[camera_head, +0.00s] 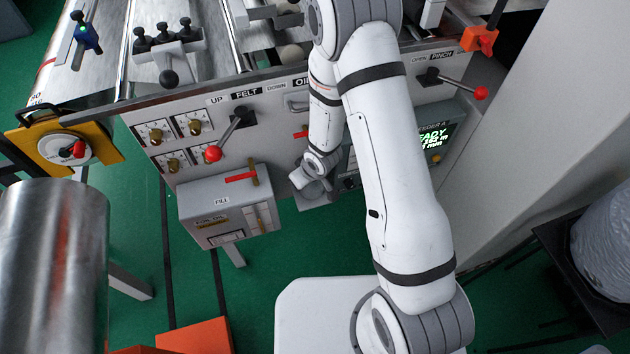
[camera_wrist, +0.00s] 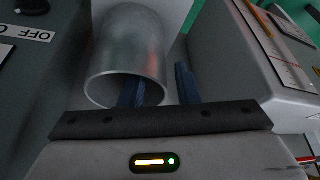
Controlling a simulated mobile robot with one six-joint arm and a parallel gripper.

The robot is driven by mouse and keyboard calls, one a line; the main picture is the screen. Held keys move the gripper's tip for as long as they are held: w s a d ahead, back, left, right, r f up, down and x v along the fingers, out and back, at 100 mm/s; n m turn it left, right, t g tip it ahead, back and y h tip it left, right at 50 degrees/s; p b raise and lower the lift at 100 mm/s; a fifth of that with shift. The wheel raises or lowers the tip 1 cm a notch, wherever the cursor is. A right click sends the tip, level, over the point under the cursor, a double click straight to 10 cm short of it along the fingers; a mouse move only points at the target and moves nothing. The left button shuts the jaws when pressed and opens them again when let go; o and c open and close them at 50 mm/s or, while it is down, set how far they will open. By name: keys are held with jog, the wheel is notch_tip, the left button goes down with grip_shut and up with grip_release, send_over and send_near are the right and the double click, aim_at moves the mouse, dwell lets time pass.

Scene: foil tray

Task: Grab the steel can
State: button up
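The steel can (camera_wrist: 130,50) is a plain grey metal cylinder in the wrist view, lying ahead of my gripper (camera_wrist: 158,88) with its open end facing the camera. One dark blue finger overlaps the can's mouth. The other finger is outside, just right of the can's wall. The fingers are apart, with the right side of the can's rim between them. I cannot tell whether either finger touches the wall. In the head view my arm reaches down in front of the machine, and its far end is small and partly hidden, so the can is not clear there.
The machine's front panel (camera_head: 270,110) has levers and knobs. A large metal cylinder (camera_head: 50,265) is at the far left. In the wrist view, a grey housing (camera_wrist: 255,65) is close on the right.

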jog(key=shift+f, duration=0.1)
grip_shut()
dwell(0.5)
